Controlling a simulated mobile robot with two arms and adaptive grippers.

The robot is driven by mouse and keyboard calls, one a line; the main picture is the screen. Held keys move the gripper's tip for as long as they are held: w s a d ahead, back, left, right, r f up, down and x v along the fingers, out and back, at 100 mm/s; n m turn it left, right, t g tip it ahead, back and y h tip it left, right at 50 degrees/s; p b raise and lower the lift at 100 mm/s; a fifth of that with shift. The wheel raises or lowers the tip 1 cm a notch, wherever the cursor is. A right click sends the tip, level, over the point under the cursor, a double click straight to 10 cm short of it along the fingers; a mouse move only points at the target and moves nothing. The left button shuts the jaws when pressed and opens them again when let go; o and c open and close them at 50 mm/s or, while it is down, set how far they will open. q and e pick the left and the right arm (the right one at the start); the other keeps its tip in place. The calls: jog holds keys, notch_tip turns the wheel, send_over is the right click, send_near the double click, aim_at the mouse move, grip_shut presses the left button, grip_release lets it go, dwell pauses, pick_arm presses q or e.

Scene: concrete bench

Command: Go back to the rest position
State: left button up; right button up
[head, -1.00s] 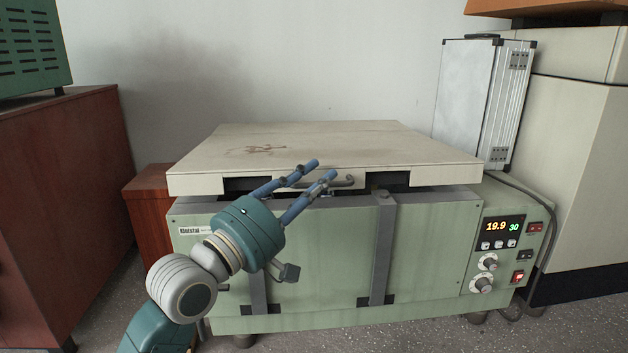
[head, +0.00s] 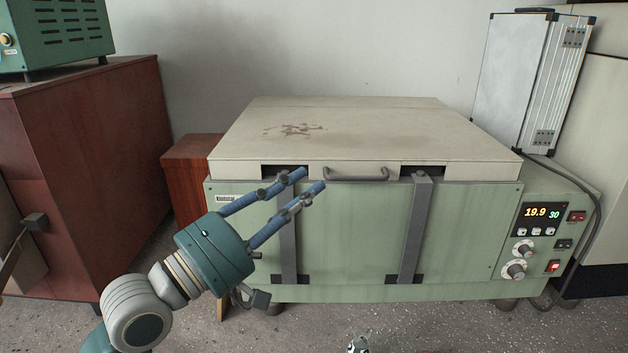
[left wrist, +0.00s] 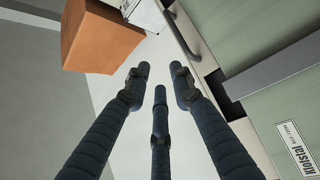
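My left gripper (head: 312,179) has its blue fingers spread and holds nothing. It is in front of the left part of a pale green machine (head: 350,235), left of the handle (head: 356,176) on its lid and apart from it. The stained cream lid (head: 380,130) lies flat on the machine. In the left wrist view, the three dark fingers (left wrist: 157,82) stand apart with nothing between them, and the handle (left wrist: 187,38) shows beyond them. My right gripper is not in view.
The control panel (head: 541,222) reads 19.9 and 30. A silver case (head: 510,85) stands at the right. A red-brown cabinet (head: 95,170) and a smaller wooden one (head: 185,175) stand at the left. Grey floor (head: 430,325) shows in front.

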pick_arm(q)
jog(key=s+a+f+m+g+y, duration=0.2)
jog(key=s+a+f+y, duration=0.15)
jog(key=f, duration=1.15)
jog(key=s+a+f+m+g+y, duration=0.25)
jog(key=f+y, duration=0.25)
jog(key=f, duration=0.9)
jog(key=s+a+f+m+g+y, duration=0.25)
jog(key=s+a+f, duration=0.35)
jog(key=s+f, duration=0.35)
jog(key=s+a+f+m+g+y, duration=0.1)
jog(key=s+a+f+g+y, duration=0.3)
jog(key=s+a+f, duration=0.5)
jog(key=s+d+f+g, duration=0.1)
jog(key=s+d+f, duration=0.1)
jog(key=f, duration=1.1)
jog(key=s+d+f, duration=0.1)
jog(key=s+f, duration=0.2)
jog(key=f, duration=1.1)
jog(key=s+a+f+g, duration=0.1)
jog(key=s+a+f, duration=0.1)
jog(key=s+f, duration=1.2)
jog(key=shift+s+a+f, duration=0.2)
jog(key=shift+s+a, duration=0.2)
jog(key=shift+s, duration=0.7)
